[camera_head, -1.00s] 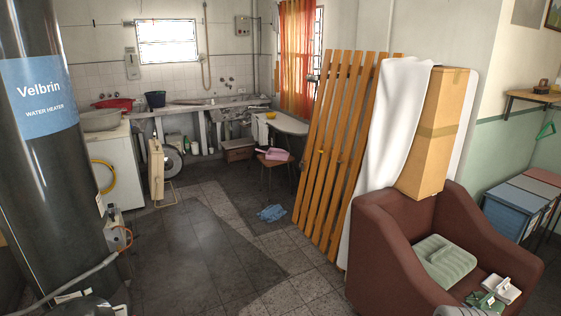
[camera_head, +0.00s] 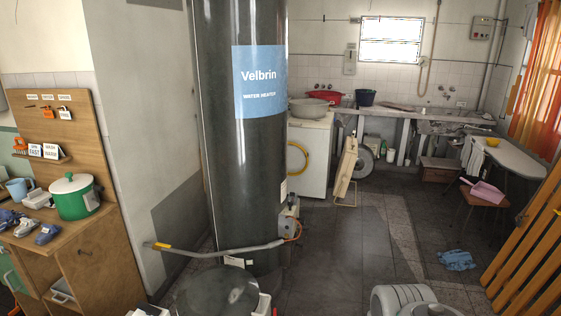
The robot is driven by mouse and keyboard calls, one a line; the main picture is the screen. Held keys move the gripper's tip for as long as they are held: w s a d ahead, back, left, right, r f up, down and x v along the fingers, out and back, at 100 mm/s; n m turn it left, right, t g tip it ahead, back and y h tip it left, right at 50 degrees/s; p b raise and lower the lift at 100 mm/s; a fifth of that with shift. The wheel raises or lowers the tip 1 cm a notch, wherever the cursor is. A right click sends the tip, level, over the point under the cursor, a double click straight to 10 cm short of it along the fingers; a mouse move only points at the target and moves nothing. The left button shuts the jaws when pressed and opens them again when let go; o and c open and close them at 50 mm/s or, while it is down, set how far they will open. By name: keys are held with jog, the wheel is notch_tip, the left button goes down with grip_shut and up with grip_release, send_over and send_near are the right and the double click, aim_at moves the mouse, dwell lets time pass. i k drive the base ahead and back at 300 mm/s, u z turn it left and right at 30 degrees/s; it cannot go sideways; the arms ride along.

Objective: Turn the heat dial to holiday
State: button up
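The dark cylindrical water heater (camera_head: 222,170) with a blue Velbrin label (camera_head: 258,82) stands left of the middle in the head view. A small grey control box (camera_head: 288,222) with an orange-red wire sits low on its right side. I cannot make out a heat dial or any "holiday" mark on it at this size and angle. A grey pipe with a yellow end (camera_head: 163,246) runs across the heater's lower front. My gripper is not in view.
A wooden cabinet (camera_head: 95,262) with a green pot (camera_head: 75,196) stands at the left. Floor right of the heater is mostly clear, with a blue cloth (camera_head: 457,260) on it. A white washing machine (camera_head: 311,160) stands behind. Orange wooden slats (camera_head: 530,250) lean at the right.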

aim_at(303, 220)
jog(key=z, duration=0.7)
jog(key=i, duration=3.8)
jog(key=u, duration=3.85)
